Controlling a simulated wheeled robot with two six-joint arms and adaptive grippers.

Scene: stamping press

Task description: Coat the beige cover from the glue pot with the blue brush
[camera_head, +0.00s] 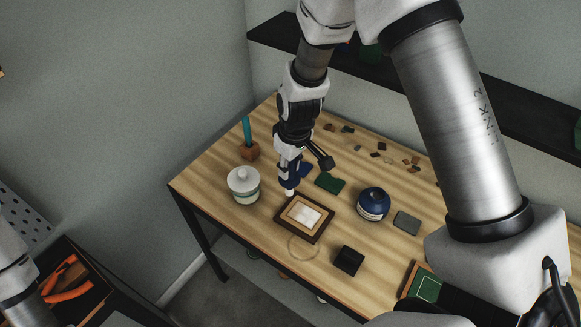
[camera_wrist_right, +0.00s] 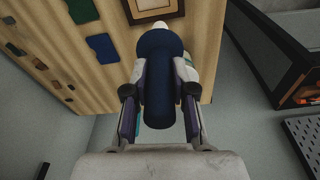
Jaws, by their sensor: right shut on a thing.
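My right gripper (camera_head: 289,180) is shut on the blue brush (camera_wrist_right: 160,80), which has a thick dark blue body and a white tip. It holds the brush pointing down at the upper left corner of a dark frame (camera_head: 318,237); whether the tip touches cannot be told. Inside the frame lies the beige cover (camera_head: 291,212) with a pale, whitish middle. The frame's edge also shows beyond the white tip in the right wrist view.
On the wooden table (camera_head: 215,170) are a brown holder (camera_head: 250,151) with a teal stick, a green piece (camera_head: 330,183), a grey-green block (camera_head: 406,223) and a black block (camera_head: 348,260). Small scraps lie at the back. A dark shelf (camera_head: 275,35) runs along the wall.

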